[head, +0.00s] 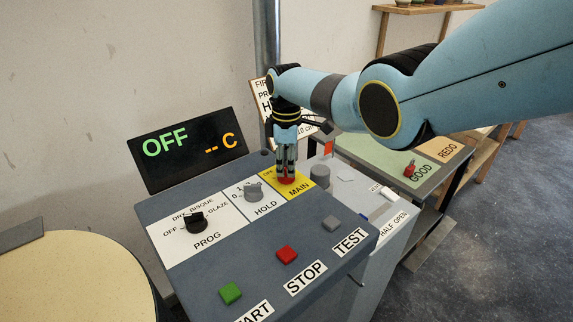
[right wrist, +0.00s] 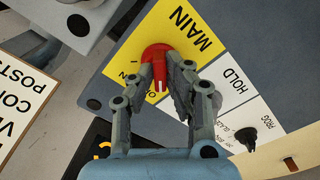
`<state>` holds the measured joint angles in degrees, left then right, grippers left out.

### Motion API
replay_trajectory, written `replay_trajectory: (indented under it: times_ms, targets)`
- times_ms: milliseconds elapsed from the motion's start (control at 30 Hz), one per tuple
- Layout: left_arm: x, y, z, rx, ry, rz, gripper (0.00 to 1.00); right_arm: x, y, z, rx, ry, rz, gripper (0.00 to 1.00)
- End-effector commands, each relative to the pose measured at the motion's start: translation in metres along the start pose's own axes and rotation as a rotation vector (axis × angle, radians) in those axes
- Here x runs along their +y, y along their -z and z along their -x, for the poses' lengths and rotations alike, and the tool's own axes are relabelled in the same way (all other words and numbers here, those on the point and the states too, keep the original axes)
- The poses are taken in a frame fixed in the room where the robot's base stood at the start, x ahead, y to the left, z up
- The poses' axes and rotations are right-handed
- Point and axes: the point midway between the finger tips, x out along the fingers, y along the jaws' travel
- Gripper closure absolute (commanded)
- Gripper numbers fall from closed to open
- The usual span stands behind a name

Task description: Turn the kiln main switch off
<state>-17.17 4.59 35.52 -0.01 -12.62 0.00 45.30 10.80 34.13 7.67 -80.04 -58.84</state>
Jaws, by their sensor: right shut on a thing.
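The kiln main switch (head: 286,180) is a red rotary knob on a yellow plate labelled MAIN on the grey control panel (head: 215,262). In the right wrist view the red knob (right wrist: 158,58) shows between my fingers, with a white mark on its handle. My right gripper (head: 285,172) reaches down from above and is shut on the knob; it also shows in the right wrist view (right wrist: 165,75). The display (head: 188,150) behind the panel reads OFF in green and "-- C" in orange. My left gripper is not in view.
The panel also holds a black PROG knob (head: 195,222), a grey HOLD knob (head: 254,191), a green button (head: 230,293), a red STOP button (head: 287,255) and a grey TEST button (head: 331,223). A table with GOOD and REDO areas (head: 440,150) stands at right.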

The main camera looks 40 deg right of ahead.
Motion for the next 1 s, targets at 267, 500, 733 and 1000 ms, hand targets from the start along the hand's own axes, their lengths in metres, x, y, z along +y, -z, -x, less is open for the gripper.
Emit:
replay_trajectory:
  times_ms: [267,500,733,1000]
  targets:
    - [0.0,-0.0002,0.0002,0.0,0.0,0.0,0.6,0.0014,0.0017,0.0018,0.004,-0.004,0.012,1.0]
    - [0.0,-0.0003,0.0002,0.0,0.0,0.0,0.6,0.0014,0.0017,0.0018,0.004,-0.004,0.012,0.8]
    - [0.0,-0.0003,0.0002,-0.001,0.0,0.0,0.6,0.0006,0.0009,0.0009,0.002,-0.002,0.011,0.64]
    - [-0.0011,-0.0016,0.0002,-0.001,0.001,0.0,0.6,0.0009,0.0008,0.0065,0.002,-0.002,0.01,0.64]
